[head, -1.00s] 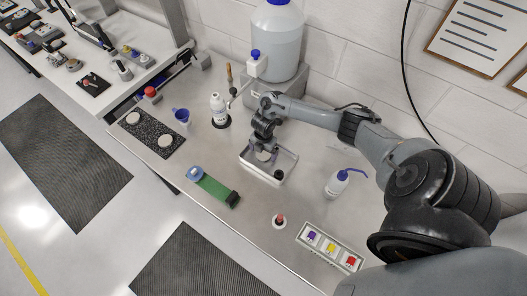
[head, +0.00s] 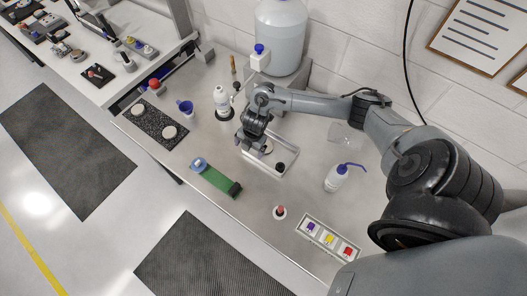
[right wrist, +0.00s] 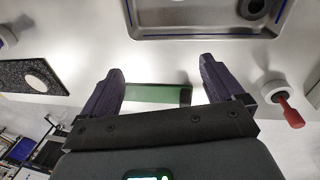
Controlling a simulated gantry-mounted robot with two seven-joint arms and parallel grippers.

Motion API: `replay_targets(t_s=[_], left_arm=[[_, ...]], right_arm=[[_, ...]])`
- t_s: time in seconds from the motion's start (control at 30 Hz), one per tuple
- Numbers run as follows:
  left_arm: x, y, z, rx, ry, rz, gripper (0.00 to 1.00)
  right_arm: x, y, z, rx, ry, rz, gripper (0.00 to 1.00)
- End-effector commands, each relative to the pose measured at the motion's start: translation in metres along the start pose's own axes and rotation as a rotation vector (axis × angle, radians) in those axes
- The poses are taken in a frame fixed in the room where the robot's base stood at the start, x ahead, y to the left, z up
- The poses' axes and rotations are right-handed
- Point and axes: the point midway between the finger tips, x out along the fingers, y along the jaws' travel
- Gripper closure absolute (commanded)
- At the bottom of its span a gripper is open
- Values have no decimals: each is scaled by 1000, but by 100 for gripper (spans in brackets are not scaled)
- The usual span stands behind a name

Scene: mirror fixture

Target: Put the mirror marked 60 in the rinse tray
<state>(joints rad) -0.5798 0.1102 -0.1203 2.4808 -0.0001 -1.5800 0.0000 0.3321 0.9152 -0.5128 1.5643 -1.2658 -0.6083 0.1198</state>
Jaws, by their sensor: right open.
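The metal rinse tray (head: 289,173) lies mid-bench and shows at the top of the right wrist view (right wrist: 205,32). In the head view a pale round disc (head: 268,147) sits in it, partly behind my gripper, with a small black round piece (head: 281,167) nearby. Two more pale discs (head: 138,109) (head: 169,131) lie on a black speckled plate (head: 152,121); one also shows in the right wrist view (right wrist: 36,82). No number is legible on any disc. My right gripper (head: 251,150) (right wrist: 160,85) is open and empty at the tray's left side. My left gripper is out of view.
A green strip (head: 216,182) with a black end block lies in front of the tray. A wash bottle (head: 336,179), a red-topped piece (head: 280,212) and a box of coloured pieces (head: 329,239) stand right. A white bottle (head: 222,102) and blue cup (head: 186,109) stand left.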

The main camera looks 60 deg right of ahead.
Motion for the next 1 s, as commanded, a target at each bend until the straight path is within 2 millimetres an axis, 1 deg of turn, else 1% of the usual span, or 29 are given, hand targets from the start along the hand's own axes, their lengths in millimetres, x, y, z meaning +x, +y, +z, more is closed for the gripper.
replay_targets(t_s=[0.03, 0.07, 0.1, 0.17, 0.2, 0.27, 0.3, 0.37, 0.43, 0.5, 0.63, 0.7, 0.8, 0.9, 1.0], left_arm=[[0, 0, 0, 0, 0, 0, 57], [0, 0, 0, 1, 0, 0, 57], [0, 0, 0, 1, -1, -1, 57], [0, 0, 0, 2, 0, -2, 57], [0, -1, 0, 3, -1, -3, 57], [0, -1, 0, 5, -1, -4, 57], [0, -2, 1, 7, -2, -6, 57], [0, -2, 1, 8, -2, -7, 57], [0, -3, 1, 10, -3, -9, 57], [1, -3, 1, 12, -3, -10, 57], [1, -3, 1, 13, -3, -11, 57], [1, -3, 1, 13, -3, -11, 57], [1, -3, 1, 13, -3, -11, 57], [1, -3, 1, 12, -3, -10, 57], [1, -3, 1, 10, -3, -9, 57]], right_arm=[[14, -4, -46, 1, 40, 54, 5], [17, -4, -70, 17, 57, 96, 5], [19, -5, -103, 53, 83, 152, 5], [13, -8, -146, 139, 117, 229, 5], [5, -12, -170, 215, 138, 271, 5], [-11, -19, -194, 355, 160, 316, 5], [-23, -26, -204, 457, 169, 333, 5], [-41, -39, -211, 620, 173, 339, 5], [-60, -58, -210, 806, 167, 321, 5], [-76, -79, -203, 977, 153, 286, 5], [-97, -114, -190, 1220, 122, 210, 5], [-105, -127, -185, 1306, 110, 177, 5], [-111, -139, -181, 1376, 98, 147, 5], [-113, -144, -180, 1400, 93, 135, 5], [-113, -144, -180, 1401, 93, 135, 5]])
